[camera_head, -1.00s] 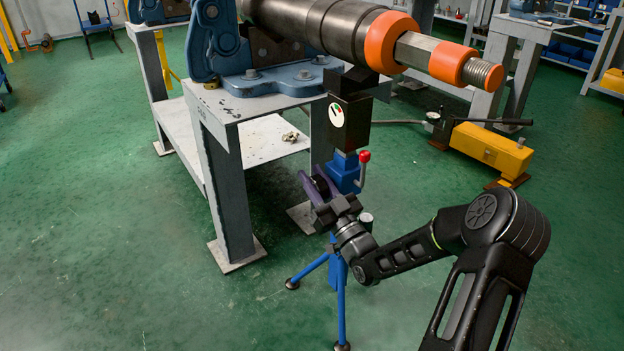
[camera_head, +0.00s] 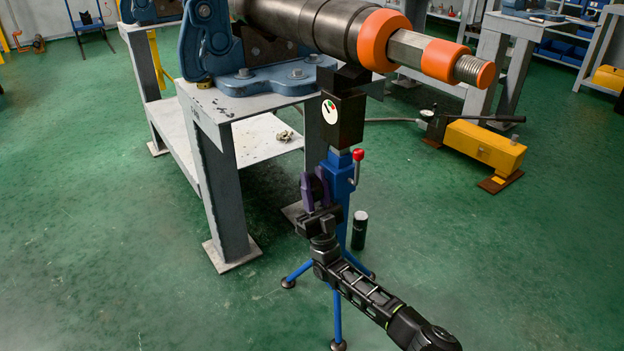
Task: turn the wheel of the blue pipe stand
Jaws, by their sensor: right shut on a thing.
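The blue pipe stand (camera_head: 338,180) stands upright on splayed blue legs beside the grey bench. Its black head (camera_head: 343,118) with a round dial is under the pipe, and a red-knobbed lever (camera_head: 357,161) is at its right side. The dark purple wheel (camera_head: 314,187) is on the stand's left side. My right gripper (camera_head: 318,212) is at the lower part of the wheel, shut on it; the fingertips are partly hidden. My left gripper is not in view.
A thick dark pipe (camera_head: 305,22) with orange rings rests in a blue vise (camera_head: 207,45) on the grey bench (camera_head: 230,190). A yellow pump (camera_head: 485,146) stands on the floor to the right. A dark cylinder (camera_head: 359,230) stands behind the stand.

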